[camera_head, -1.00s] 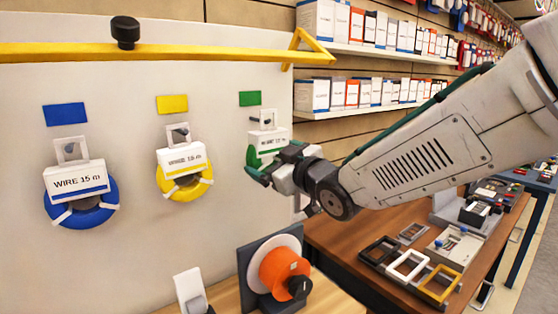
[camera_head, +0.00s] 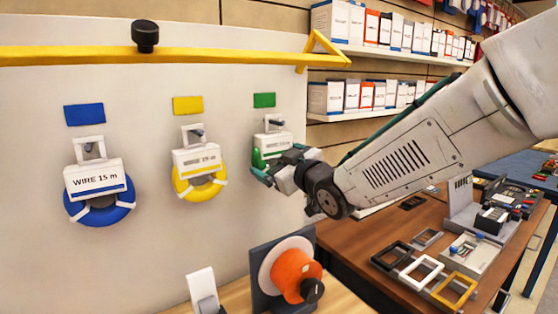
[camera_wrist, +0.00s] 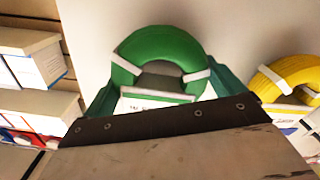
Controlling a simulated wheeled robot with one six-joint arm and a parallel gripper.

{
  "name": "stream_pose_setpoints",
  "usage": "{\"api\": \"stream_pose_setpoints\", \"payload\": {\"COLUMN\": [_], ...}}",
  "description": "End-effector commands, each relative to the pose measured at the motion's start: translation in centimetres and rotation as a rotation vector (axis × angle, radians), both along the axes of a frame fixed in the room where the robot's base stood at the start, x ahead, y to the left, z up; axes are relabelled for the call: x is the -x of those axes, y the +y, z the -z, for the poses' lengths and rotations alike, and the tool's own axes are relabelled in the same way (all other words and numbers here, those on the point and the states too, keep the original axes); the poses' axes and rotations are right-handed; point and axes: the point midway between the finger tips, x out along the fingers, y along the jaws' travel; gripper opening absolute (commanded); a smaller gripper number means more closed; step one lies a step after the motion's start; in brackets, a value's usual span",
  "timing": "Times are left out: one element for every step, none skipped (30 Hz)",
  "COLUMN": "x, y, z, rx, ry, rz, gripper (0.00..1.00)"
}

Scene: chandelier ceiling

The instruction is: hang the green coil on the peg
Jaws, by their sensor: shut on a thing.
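The green coil (camera_head: 258,158) has a white card with a hanger loop on top, and sits at the peg (camera_head: 275,123) below the green label (camera_head: 264,100). The loop overlaps the peg in the head view; I cannot tell whether the peg passes through it. My gripper (camera_head: 268,172) is shut on the coil from the right and below, hiding part of it. In the wrist view the green coil (camera_wrist: 160,45) lies between my two green fingers, with its white card below its hole. It is close to the white board (camera_head: 225,235).
A yellow coil (camera_head: 187,190) and a blue coil (camera_head: 100,215) hang on pegs to the left. A yellow bar (camera_head: 200,56) crosses above. An orange spool (camera_head: 293,275) stands below. Boxed shelves (camera_head: 375,100) and a brown workbench (camera_head: 365,235) are to the right.

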Motion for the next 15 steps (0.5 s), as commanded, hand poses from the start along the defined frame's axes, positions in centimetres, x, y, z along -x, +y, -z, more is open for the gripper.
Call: {"api": "stream_pose_setpoints", "payload": {"x": [-0.01, -0.01, -0.01, -0.01, -0.01, -0.01, -0.01, 0.0, 0.0, 0.0, 0.0, 0.0, 0.0, 0.0, 0.0], "y": [0.01, 0.01, 0.01, 0.01, 0.01, 0.01, 0.01, 0.0, 0.0, 0.0, 0.0, 0.0, 0.0, 0.0, 0.0], "z": [-0.09, -0.09, -0.09, -0.09, -0.09, -0.09, -0.09, -0.09, -0.09, -0.09, -0.09, -0.09, -0.09, -0.09, -0.09], "rx": [-0.001, -0.001, -0.001, -0.001, -0.001, -0.001, -0.001, -0.001, -0.001, -0.001, -0.001, -0.001, -0.001, -0.001, -0.001], "ry": [-0.002, -0.002, -0.002, -0.002, -0.002, -0.002, -0.002, -0.002, -0.002, -0.002, -0.002, -0.002, -0.002, -0.002, -0.002], "rz": [0.0, 0.0, 0.0, 0.0, -0.001, 0.0, 0.0, 0.0, 0.0, -0.001, -0.001, 0.0, 0.0, 0.0, 0.0], "gripper": [0.57, 0.57, 0.57, 0.57, 0.57, 0.57, 0.57, 0.57, 0.57, 0.57, 0.57, 0.57, 0.57, 0.97, 1.0]}}
